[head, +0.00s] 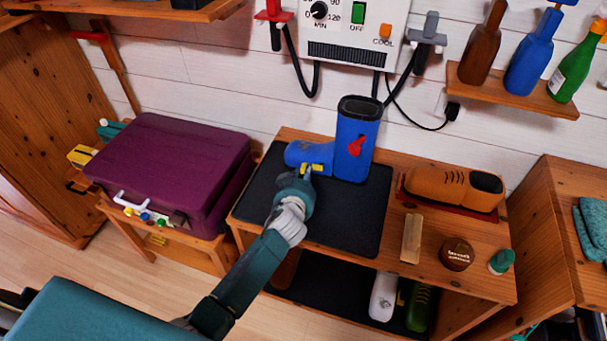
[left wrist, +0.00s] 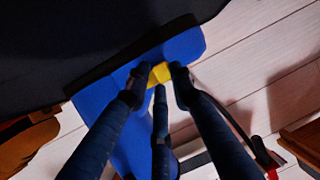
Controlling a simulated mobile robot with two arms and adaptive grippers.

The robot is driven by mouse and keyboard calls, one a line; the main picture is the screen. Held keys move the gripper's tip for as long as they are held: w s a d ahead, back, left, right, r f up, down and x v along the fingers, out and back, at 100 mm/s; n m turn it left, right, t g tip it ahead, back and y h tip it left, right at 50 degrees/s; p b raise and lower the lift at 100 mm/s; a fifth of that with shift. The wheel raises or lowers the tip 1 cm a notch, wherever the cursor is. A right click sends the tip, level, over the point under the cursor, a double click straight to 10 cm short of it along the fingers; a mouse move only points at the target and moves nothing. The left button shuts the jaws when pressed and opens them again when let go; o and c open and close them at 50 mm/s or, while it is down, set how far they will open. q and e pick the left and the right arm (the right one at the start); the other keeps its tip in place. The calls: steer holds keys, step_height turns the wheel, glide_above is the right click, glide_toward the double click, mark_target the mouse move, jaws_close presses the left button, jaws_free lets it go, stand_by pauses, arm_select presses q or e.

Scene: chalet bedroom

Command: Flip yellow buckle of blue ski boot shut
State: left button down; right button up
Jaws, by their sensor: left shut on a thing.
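The blue ski boot (head: 350,140) stands upright on the black mat (head: 345,222) on the wooden bench, its toe pointing left. It has a red part (head: 356,146) on its shaft. The yellow buckle (head: 318,168) is low on the boot, partly hidden by my left gripper (head: 305,178). In the left wrist view the boot (left wrist: 102,97) lies beyond the fingers, and the yellow buckle (left wrist: 160,73) sits between the fingertips of my left gripper (left wrist: 156,84). The gripper is shut on the buckle. My right gripper is not in view.
A brown shoe (head: 450,187), a wooden block (head: 411,238) and a round brown tin (head: 456,254) are on the bench's right side. A purple suitcase (head: 170,165) stands at left. A white control box (head: 355,30) with hanging black hoses is on the wall behind.

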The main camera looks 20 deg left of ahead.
arm_select(q)
steer(key=shift+w+a+m+h+p, duration=0.15)
steer(key=shift+a+m+h+p, duration=0.15)
steer(key=shift+a+m+p, duration=0.3)
steer(key=shift+w+a+f, duration=0.1)
steer(key=shift+w+f, duration=0.05)
steer(key=shift+w+a, duration=0.1)
steer(key=c, duration=1.7)
jaws_free()
steer(key=shift+a, duration=0.15)
steer(key=shift+s+d+r, duration=0.2)
steer(key=shift+s, duration=0.15)
steer(key=v, duration=1.1)
steer(key=shift+s+a, duration=0.1)
steer(key=shift+a, duration=0.2)
